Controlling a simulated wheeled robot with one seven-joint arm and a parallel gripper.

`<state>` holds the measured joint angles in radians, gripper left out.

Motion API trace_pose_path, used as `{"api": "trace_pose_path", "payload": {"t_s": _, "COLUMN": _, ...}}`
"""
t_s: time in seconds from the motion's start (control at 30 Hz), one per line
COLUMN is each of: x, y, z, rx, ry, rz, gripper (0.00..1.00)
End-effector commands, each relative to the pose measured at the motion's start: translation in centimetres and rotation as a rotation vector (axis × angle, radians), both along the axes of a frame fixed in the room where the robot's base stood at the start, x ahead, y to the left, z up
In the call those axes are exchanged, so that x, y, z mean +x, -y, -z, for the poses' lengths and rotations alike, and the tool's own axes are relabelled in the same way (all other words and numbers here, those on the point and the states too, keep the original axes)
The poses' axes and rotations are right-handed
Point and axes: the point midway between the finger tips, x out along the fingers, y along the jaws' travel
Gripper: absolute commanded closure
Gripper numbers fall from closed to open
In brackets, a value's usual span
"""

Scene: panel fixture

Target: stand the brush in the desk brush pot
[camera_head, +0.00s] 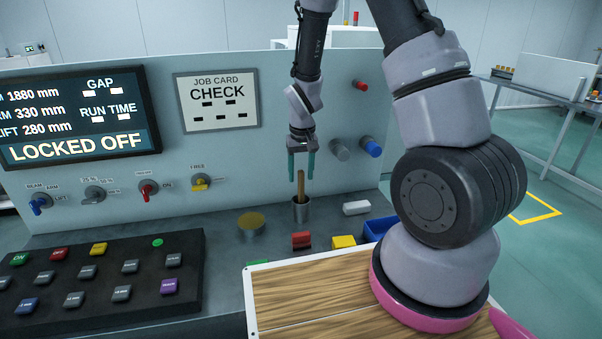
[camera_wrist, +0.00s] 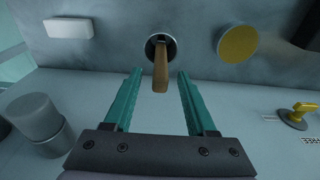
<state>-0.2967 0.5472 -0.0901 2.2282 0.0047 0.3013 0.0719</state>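The brush, showing as a wooden handle (camera_head: 300,185), stands nearly upright in the small grey metal desk brush pot (camera_head: 301,212) on the desk. Its lower end is hidden inside the pot. In the wrist view the handle (camera_wrist: 160,72) rises from the dark mouth of the pot (camera_wrist: 153,42) toward the camera. My gripper (camera_head: 301,174) points down above the pot with its two green fingers apart. In the wrist view the fingers of my gripper (camera_wrist: 158,75) lie either side of the handle's top, with a gap on each side.
A round yellow-topped thing (camera_head: 251,224) stands left of the pot, and a white block (camera_head: 356,208) lies to its right. A red block (camera_head: 301,240), a yellow block (camera_head: 343,242) and a blue bin (camera_head: 378,229) are nearer. The panel (camera_head: 250,160) with knobs rises behind.

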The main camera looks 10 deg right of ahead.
Motion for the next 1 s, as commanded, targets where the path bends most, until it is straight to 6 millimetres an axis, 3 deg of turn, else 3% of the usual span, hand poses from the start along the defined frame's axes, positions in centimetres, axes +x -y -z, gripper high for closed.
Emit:
{"api": "trace_pose_path", "payload": {"t_s": 0.27, "x": -0.1, "y": 0.0, "z": -1.3, "rx": 0.001, "ry": 0.002, "rz": 0.0, "gripper": 0.43}}
{"api": "trace_pose_path", "payload": {"t_s": 0.7, "x": -1.0, "y": 0.0, "z": -9.3, "rx": 0.001, "ry": 0.003, "rz": -0.001, "gripper": 0.43}}
{"api": "trace_pose_path", "payload": {"t_s": 1.0, "x": -1.2, "y": 0.0, "z": -10.8, "rx": 0.0, "ry": 0.0, "rz": 0.0, "gripper": 0.43}}
